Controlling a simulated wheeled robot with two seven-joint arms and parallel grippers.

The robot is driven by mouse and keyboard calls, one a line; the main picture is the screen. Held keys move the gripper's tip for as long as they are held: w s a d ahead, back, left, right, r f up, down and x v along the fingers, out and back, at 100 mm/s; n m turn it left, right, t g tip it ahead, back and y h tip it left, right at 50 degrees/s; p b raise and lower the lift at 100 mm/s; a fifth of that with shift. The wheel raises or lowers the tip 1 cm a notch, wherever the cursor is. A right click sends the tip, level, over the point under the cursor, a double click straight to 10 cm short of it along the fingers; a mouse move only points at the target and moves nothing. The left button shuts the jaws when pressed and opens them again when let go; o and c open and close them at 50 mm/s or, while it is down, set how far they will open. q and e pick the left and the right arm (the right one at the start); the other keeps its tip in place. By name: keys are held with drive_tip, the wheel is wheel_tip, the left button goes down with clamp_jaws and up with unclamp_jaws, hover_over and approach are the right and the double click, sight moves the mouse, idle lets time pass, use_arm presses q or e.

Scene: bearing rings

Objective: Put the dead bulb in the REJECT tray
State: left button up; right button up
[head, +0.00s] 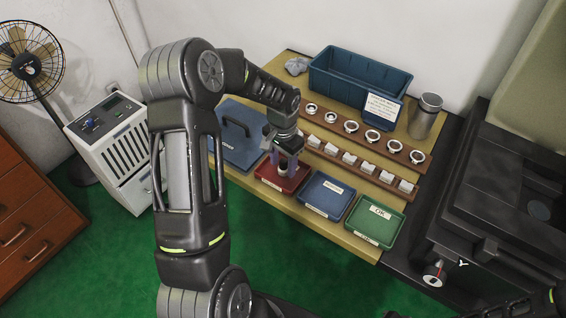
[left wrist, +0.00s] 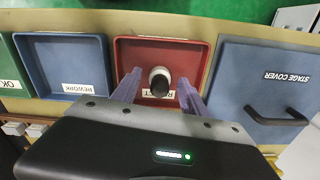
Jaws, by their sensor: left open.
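The red tray (head: 273,182) stands at the front of the bench, left of the blue tray. It also shows in the left wrist view (left wrist: 205,58), its label partly hidden by my gripper. A small round white piece with a dark end (left wrist: 159,78), which looks like the bulb, is inside the red tray's outline. Whether it touches the tray floor I cannot tell. My left gripper (left wrist: 160,92) is open over the tray, its fingers apart on both sides of the bulb. In the head view the left gripper (head: 285,160) points down over the tray.
A blue REWORK tray (head: 327,193) and green OK tray (head: 375,220) stand to the right. A blue stage cover (head: 240,140) lies left. Behind are racks with rings (head: 372,135) and small white blocks (head: 349,159), a blue bin (head: 350,78) and a metal cylinder (head: 425,116).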

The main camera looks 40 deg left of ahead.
sight(283, 161)
use_arm(q)
wheel_tip(283, 161, up, 12)
drive_tip(key=shift+r+b, duration=0.2)
drive_tip(key=shift+b, duration=0.15)
idle(0.6)
